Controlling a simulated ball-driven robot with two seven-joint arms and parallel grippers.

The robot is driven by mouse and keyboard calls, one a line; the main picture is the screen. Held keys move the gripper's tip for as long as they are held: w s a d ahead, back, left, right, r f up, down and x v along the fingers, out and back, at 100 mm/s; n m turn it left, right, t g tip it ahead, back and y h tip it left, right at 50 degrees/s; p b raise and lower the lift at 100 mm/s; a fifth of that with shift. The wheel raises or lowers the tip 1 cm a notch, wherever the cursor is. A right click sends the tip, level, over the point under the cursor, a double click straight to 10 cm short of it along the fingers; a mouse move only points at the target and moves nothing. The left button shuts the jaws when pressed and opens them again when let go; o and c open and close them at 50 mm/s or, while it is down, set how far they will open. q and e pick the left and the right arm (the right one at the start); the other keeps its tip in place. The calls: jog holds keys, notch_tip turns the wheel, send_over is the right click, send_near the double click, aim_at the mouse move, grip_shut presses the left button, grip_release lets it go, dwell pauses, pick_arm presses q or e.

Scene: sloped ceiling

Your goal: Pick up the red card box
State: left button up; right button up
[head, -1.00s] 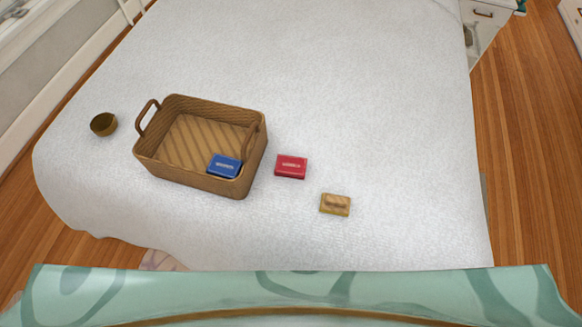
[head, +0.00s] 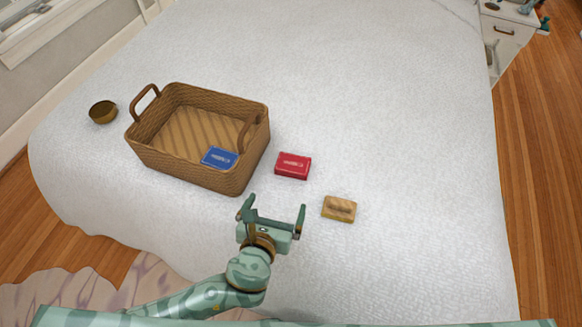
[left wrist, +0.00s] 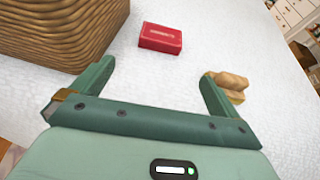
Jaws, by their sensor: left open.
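The red card box (head: 293,166) lies flat on the white bed cover, just right of the wicker basket. It also shows in the left wrist view (left wrist: 160,38), beyond the fingers and apart from them. My left gripper (head: 274,210) is open and empty, nearer to me than the red box and slightly left of it. In the left wrist view its two fingers (left wrist: 152,82) are spread wide with only bed cover between them. My right gripper is in neither view.
The wicker basket (head: 180,175) with raised handles holds a blue card box (head: 220,158). A small tan block-like object (head: 339,208) lies right of my left gripper. A brown bowl (head: 103,112) sits at the far left. The bed (head: 400,110) is clear behind and right.

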pick_arm(q)
jog(key=b, duration=0.4)
send_near(291, 169)
jog(key=x, duration=0.5)
jog(key=shift+s+f, duration=0.2)
jog(key=shift+f, duration=0.15)
jog(key=shift+w+d+f+b, duration=0.15)
jog(key=shift+w+b, duration=0.2)
jog(key=shift+w, duration=0.2)
jog(key=b+x, duration=0.2)
jog(key=x, duration=0.2)
jog(key=shift+w+d, duration=0.1)
jog(key=shift+w, duration=0.2)
jog(key=shift+r, duration=0.2)
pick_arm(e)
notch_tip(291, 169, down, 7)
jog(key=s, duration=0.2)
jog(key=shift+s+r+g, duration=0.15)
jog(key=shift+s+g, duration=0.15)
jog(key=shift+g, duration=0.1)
pick_arm(q)
jog(key=c, duration=0.9)
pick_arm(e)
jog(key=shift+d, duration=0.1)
